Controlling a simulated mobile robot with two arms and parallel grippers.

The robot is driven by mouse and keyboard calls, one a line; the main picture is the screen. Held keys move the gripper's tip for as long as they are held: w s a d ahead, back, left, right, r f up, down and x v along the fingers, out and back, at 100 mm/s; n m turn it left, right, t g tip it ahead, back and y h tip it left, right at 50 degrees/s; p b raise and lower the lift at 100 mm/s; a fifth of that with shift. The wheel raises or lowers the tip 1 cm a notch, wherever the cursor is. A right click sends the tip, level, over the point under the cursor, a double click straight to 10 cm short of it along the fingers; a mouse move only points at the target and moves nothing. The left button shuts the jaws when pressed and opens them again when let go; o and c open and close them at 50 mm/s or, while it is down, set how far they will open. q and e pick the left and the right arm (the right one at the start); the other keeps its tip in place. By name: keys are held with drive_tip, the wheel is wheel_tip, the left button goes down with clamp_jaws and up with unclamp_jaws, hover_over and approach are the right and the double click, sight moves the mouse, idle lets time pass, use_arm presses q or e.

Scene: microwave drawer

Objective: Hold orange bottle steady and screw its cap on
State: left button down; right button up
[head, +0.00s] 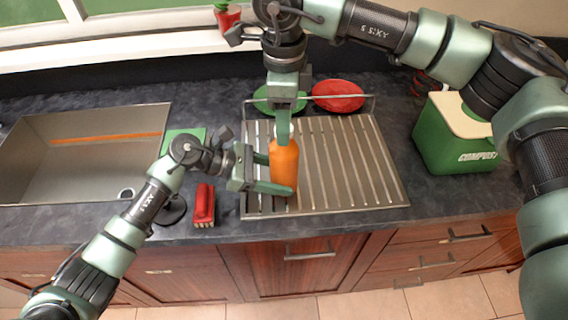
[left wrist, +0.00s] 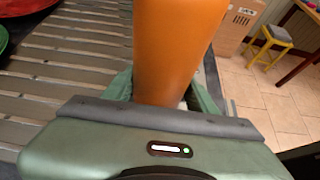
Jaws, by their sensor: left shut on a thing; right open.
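The orange bottle (head: 284,168) stands upright on the slatted metal drainboard (head: 352,165). My left gripper (head: 281,187) comes in from the left and is shut around the lower part of the bottle. In the left wrist view the orange bottle (left wrist: 175,45) rises between the two green fingers. My right gripper (head: 283,130) points down from above, right over the bottle's top, with its jaws open. Its fingers hide the bottle's top, so I cannot see the cap.
A sink (head: 85,150) lies at the left. A red brush (head: 204,205) lies left of the drainboard. A red plate (head: 338,96) and a green plate (head: 266,98) stand in the rack behind. A green compost bin (head: 455,140) stands at the right.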

drive_tip(key=n, duration=0.5)
drive_tip(key=shift+n, duration=0.3)
drive_tip(key=n, duration=0.4)
drive_tip(key=shift+n, duration=0.3)
drive_tip(key=n, duration=0.4)
drive_tip(key=shift+n, duration=0.4)
drive_tip(key=n, duration=0.4)
drive_tip(key=shift+n, duration=0.4)
clamp_jaws()
drive_tip(key=m, duration=0.4)
drive_tip(key=shift+m, duration=0.3)
drive_tip(key=m, duration=0.4)
drive_tip(key=shift+m, duration=0.3)
drive_tip(key=m, duration=0.4)
drive_tip(key=shift+m, duration=0.4)
drive_tip(key=m, duration=0.4)
